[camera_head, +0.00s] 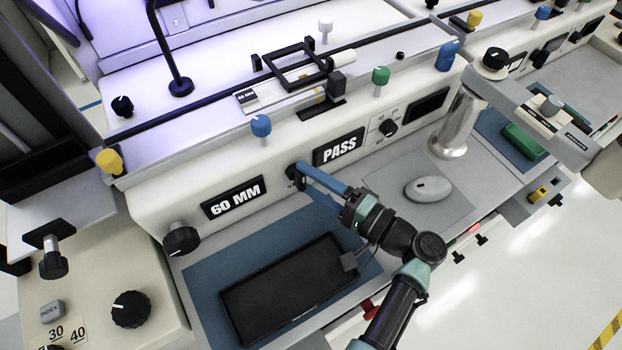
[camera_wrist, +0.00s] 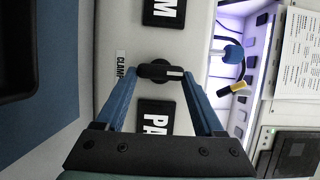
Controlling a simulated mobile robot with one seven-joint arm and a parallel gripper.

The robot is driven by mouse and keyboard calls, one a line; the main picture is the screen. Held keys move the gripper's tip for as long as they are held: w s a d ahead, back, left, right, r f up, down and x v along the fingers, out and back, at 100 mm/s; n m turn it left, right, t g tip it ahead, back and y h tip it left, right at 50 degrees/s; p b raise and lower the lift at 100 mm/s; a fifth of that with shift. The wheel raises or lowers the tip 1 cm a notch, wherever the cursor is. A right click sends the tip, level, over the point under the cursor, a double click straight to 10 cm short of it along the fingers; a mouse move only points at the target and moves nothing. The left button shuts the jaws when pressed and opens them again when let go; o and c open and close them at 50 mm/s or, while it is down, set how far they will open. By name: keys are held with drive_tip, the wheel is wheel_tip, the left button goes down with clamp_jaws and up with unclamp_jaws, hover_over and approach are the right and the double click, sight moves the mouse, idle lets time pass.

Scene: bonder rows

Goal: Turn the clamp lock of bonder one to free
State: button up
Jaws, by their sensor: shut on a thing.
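The clamp lock is a black knob (camera_head: 293,171) on the cream front panel of the bonder, between the "60 MM" display and the "PASS" display. In the wrist view the knob (camera_wrist: 158,71) has a bar handle with a pale mark towards the right of the picture. A "CLAMP" label (camera_wrist: 121,66) sits left of it, partly cut by the finger. My gripper (camera_head: 302,175) reaches the panel with its blue fingers. In the wrist view my gripper (camera_wrist: 161,77) has one finger on each side of the knob, shut on it. Any free or locked lettering is unreadable.
The "60 MM" display (camera_head: 234,197) and "PASS" display (camera_head: 338,147) flank the knob. Another black knob (camera_head: 388,128) is further right. A blue knob (camera_head: 261,126) stands above. A grey mouse (camera_head: 428,189) rests to the right.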

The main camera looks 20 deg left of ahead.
idle(0.4)
drive_tip(key=o, duration=1.4)
drive_tip(key=b+v, duration=0.2)
drive_tip(key=v, duration=1.1)
drive_tip(key=shift+s+b, duration=0.1)
drive_tip(key=shift+b, duration=0.2)
drive_tip(key=shift+a, duration=0.1)
